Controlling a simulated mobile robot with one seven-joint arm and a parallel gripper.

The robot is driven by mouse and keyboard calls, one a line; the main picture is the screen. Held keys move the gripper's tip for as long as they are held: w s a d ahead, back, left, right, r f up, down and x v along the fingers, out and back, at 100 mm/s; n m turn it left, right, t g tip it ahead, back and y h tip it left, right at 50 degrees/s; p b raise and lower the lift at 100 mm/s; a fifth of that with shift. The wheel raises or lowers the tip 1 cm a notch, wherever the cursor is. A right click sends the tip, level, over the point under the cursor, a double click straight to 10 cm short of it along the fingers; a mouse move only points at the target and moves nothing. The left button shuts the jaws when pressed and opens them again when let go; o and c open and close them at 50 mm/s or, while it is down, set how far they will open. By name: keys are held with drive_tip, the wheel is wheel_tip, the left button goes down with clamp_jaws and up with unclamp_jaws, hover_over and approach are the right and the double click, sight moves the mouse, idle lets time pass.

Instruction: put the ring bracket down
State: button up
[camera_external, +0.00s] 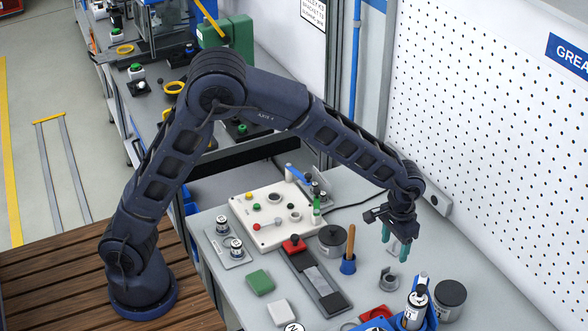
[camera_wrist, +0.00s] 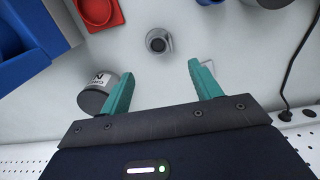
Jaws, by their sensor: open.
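The ring bracket (camera_external: 389,280) is a small grey ring-shaped piece standing on the grey bench, right of the blue cup with a wooden handle. In the wrist view it shows as a dark round opening with a grey rim (camera_wrist: 158,40), beyond and roughly between my fingertips. My gripper (camera_external: 394,246) has teal fingers pointing down and hangs above the bench, just above the bracket in the outside view. Its fingers (camera_wrist: 161,70) are spread apart with nothing between them. The bracket appears apart from both fingers.
A dark canister (camera_external: 450,301), a red tray (camera_external: 375,313) and a blue bin (camera_external: 432,318) stand at the front right. The blue cup (camera_external: 348,264) and a dark round pot (camera_external: 332,239) are left of the bracket. The pegboard wall (camera_external: 480,140) rises behind. A cable (camera_wrist: 290,85) lies at right.

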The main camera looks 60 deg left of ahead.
drive_tip(key=s+a+r+t+h, duration=0.1)
drive_tip(key=s+a+r+t, duration=0.1)
drive_tip(key=s+a+r, duration=1.55)
drive_tip(key=s+a+r+t, duration=0.1)
drive_tip(key=s+a, duration=0.2)
drive_tip(key=s, duration=0.3)
drive_tip(key=s+a+r, duration=0.1)
drive_tip(key=s+a, duration=0.3)
drive_tip(key=s, duration=0.3)
drive_tip(key=s+a+r+t+y, duration=0.1)
drive_tip(key=s+a, duration=0.3)
drive_tip(key=s, duration=0.3)
drive_tip(key=shift+t, duration=0.3)
